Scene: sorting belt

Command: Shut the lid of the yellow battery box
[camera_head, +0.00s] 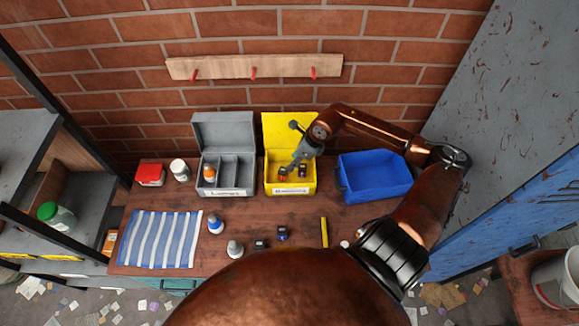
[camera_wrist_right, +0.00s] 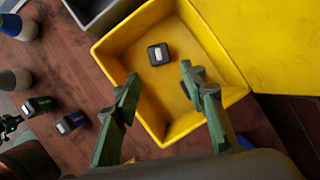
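The yellow battery box (camera_head: 267,180) stands on the table with a label on its front. Its lid (camera_head: 283,126) is open, standing upright at the back against the wall side. Dark batteries (camera_head: 283,171) lie inside; the right wrist view shows one dark battery (camera_wrist_right: 158,54) on the floor of the yellow box (camera_wrist_right: 118,38). The lid fills the upper right of that view (camera_wrist_right: 275,40). My right gripper (camera_head: 294,165) hangs over the box opening; in its wrist view (camera_wrist_right: 160,76) its fingers are apart with nothing between them. My left gripper is not in view.
A grey box (camera_head: 209,187) with its lid up stands just left, with an orange-capped bottle in it. A blue bin (camera_head: 375,198) stands right. A striped cloth (camera_head: 160,239) covers the left.

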